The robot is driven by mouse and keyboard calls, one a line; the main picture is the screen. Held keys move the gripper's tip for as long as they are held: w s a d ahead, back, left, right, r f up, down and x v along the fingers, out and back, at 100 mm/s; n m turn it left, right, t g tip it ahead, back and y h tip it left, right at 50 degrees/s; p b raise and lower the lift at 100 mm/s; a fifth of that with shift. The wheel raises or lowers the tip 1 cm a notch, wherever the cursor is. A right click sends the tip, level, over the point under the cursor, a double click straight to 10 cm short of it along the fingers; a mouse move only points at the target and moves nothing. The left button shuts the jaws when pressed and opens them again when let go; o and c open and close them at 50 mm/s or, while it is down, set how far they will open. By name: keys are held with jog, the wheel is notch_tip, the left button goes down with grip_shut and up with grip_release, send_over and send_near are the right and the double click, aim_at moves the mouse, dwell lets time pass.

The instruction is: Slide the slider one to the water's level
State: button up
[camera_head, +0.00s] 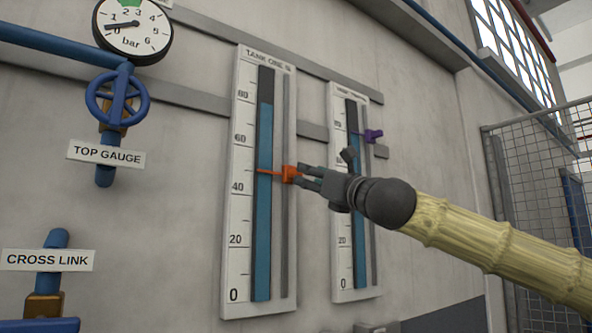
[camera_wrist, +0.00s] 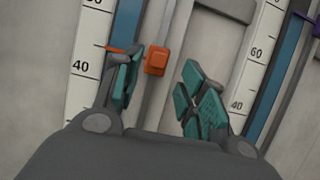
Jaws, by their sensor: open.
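The tall white TANK ONE gauge (camera_head: 238,210) stands on the wall in the head view. Its blue water column (camera_head: 264,225) tops out a little under the 80 mark, with dark empty tube above. The orange slider (camera_head: 290,174) sits on the gauge's right rail, its thin pointer between 40 and 60, well below the water top. My gripper (camera_head: 308,177) is at the slider from the right, open. In the wrist view the orange slider (camera_wrist: 156,60) shows between the open teal-padded fingers, nearer the left one. Contact with either finger cannot be told.
A second gauge (camera_head: 337,285) with a purple slider (camera_head: 373,135) stands just right of the first, close behind my gripper. A round dial (camera_head: 132,28) and blue valve wheel (camera_head: 117,97) are at the left. A mesh fence (camera_head: 535,170) stands at the right.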

aim_at(293, 173)
jog(key=p+x, duration=0.2)
jog(key=x, duration=0.4)
jog(key=shift+w+a+r, duration=0.15)
jog(key=shift+w+a, duration=0.1)
jog(key=shift+s, duration=0.1)
grip_shut()
